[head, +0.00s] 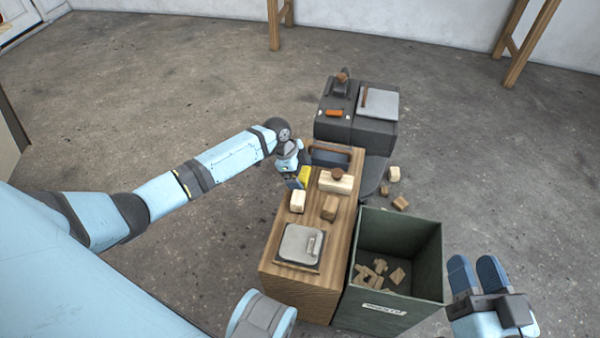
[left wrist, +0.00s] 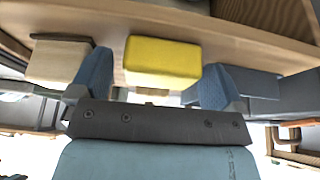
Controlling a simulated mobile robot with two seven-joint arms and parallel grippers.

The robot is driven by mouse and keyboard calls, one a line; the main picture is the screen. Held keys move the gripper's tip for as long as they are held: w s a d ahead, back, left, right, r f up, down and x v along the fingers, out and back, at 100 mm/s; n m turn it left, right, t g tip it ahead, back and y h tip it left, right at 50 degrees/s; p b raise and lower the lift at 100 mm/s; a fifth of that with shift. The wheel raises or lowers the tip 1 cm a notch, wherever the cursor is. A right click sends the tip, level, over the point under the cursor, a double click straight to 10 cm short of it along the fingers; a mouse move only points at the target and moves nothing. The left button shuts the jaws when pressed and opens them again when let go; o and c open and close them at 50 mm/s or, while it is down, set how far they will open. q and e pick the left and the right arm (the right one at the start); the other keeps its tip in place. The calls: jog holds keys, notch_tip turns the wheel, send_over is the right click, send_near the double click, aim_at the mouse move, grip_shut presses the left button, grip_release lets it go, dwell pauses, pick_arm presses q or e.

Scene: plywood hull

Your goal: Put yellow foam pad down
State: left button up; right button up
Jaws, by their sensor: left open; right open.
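The yellow foam pad (head: 304,175) is at the left edge of the wooden bench top (head: 334,230), beside my left gripper (head: 293,180). In the left wrist view the yellow foam pad (left wrist: 162,63) sits against the wooden surface, between the two blue fingers of my left gripper (left wrist: 150,85). Those fingers are apart, with a gap visible on each side of the pad. My right gripper (head: 477,275) is open and empty at the lower right, beyond the green bin.
The bench also holds a pale block (head: 297,201), a brown block (head: 329,208), a wooden block with a round knob (head: 337,182) and a metal plate (head: 301,244). A green bin (head: 437,250) with wood scraps stands to the right. A dark machine (head: 345,128) stands behind.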

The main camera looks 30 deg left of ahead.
pick_arm(q)
jog(key=p+v, duration=0.4)
jog(key=v, duration=0.8)
jog(key=s+d+n+t+h, duration=0.1)
jog(key=s+d+n+t, duration=0.2)
jog(key=d, duration=0.6)
jog(key=s+d+t+h, duration=0.2)
jog(key=s+d+t, duration=0.1)
jog(key=s+d, duration=0.4)
jog(key=s+d+r+n+t, duration=0.2)
jog(key=s+r+n+t, duration=0.1)
jog(key=r, duration=0.5)
jog(key=s+d+r+n+t+h, duration=0.1)
jog(key=s+d+r+n+t, duration=0.1)
jog(key=r, duration=0.5)
jog(key=s+d+r+n+t, duration=0.2)
jog(key=s+r+n+t, duration=0.1)
jog(key=s+r+t, duration=0.3)
notch_tip(320, 180, up, 3)
jog(key=shift+s+f+n+h, duration=0.15)
jog(key=shift+s+n+h, duration=0.25)
jog(key=shift+s, duration=0.4)
pick_arm(e)
notch_tip(320, 180, up, 6)
jog(key=t, duration=0.2)
jog(key=shift+s+d+r+m+t, duration=0.2)
jog(key=shift+d+m+t, duration=0.1)
jog(key=shift+t, duration=0.1)
